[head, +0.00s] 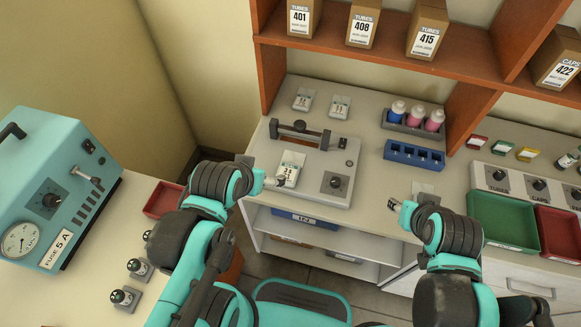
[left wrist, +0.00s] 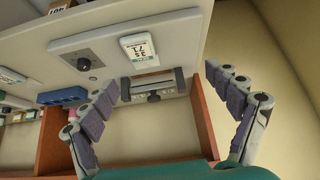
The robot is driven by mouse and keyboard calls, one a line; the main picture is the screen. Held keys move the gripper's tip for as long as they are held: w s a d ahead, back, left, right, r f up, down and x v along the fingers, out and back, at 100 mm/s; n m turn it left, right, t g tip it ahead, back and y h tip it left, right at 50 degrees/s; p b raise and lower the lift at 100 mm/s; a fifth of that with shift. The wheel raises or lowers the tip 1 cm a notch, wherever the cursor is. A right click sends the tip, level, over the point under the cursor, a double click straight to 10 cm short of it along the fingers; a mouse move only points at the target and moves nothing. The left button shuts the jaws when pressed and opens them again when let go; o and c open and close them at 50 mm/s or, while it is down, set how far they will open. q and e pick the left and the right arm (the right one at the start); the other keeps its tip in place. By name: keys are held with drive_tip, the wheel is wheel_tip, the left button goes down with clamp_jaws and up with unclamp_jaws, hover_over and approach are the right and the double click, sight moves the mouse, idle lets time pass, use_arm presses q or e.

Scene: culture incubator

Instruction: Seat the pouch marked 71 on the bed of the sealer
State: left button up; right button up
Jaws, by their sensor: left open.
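The sealer (head: 322,195) is a pale plate on the bench with a dark raised bar at its back and a dial at its front right. A white pouch (head: 291,167) lies on its bed in front of the bar. In the left wrist view the pouch (left wrist: 145,49) has a label that appears to carry 71, near the sealer bar (left wrist: 155,86). My left gripper (head: 277,182) is at the pouch's front left in the head view. Its fingers (left wrist: 160,82) are spread apart and hold nothing. My right gripper (head: 393,205) is right of the sealer; its jaws are too small to judge.
A bottle rack (head: 412,130) and an empty blue rack (head: 414,155) stand to the right. Green (head: 503,220) and red (head: 560,232) trays lie farther right. A shelf of boxes hangs above.

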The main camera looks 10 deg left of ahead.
use_arm(q)
drive_tip(key=shift+o, duration=0.5)
drive_tip(key=shift+r, duration=0.1)
drive_tip(key=shift+w+d+f+m+g+p, duration=0.6)
drive_tip(key=shift+w+m+g+p, duration=0.9)
drive_tip(key=shift+m, duration=1.55)
drive_tip(key=shift+w+d+f+m+g+p, duration=0.25)
drive_tip(key=shift+w+f+m+g+p, duration=0.6)
drive_tip(key=shift+w+m, duration=1.7)
drive_tip(key=shift+w+d+f+m+g+p, duration=0.4)
drive_tip(key=shift+w+f+m+g+p, duration=0.6)
drive_tip(key=shift+m, duration=2.6)
drive_tip(key=shift+w+r+g, duration=0.15)
drive_tip(key=shift+r+g, duration=0.05)
drive_tip(key=shift+g, duration=0.05)
